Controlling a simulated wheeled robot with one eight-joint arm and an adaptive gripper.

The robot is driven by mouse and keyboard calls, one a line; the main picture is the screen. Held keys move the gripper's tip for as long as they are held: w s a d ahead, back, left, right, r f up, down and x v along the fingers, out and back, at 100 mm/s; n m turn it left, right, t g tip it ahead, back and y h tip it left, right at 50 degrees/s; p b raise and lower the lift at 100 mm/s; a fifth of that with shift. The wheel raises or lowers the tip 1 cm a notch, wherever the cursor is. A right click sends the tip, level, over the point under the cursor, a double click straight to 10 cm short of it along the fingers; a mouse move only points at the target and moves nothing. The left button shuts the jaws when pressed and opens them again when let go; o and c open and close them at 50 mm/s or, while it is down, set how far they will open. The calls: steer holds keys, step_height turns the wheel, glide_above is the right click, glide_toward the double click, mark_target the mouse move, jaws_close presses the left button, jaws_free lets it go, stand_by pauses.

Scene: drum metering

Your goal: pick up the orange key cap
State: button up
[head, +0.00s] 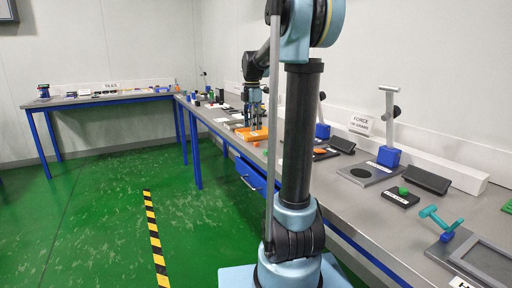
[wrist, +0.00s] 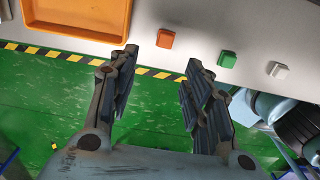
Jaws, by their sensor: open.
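The orange key cap (wrist: 165,38) is a small square block on the grey bench top, near the top middle of the wrist view. My gripper (wrist: 160,62) is open and empty, with its two fingers apart. I cannot clearly pick out the cap in the head view.
A green cap (wrist: 227,59) and a white cap (wrist: 278,70) sit in a row to the right of the orange one. An orange tray (wrist: 112,33) lies to its left. The bench edge runs close by, above green floor with a striped line (wrist: 60,57).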

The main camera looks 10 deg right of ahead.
mark_target(254, 143)
step_height(254, 143, down, 3)
steer(key=shift+r, duration=0.2)
steer(key=shift+s+d+f, duration=0.1)
steer(key=shift+d+f, duration=0.1)
steer(key=shift+f, duration=1.15)
steer(key=shift+d+f, duration=0.2)
steer(key=shift+f, duration=1.1)
steer(key=c, duration=0.8)
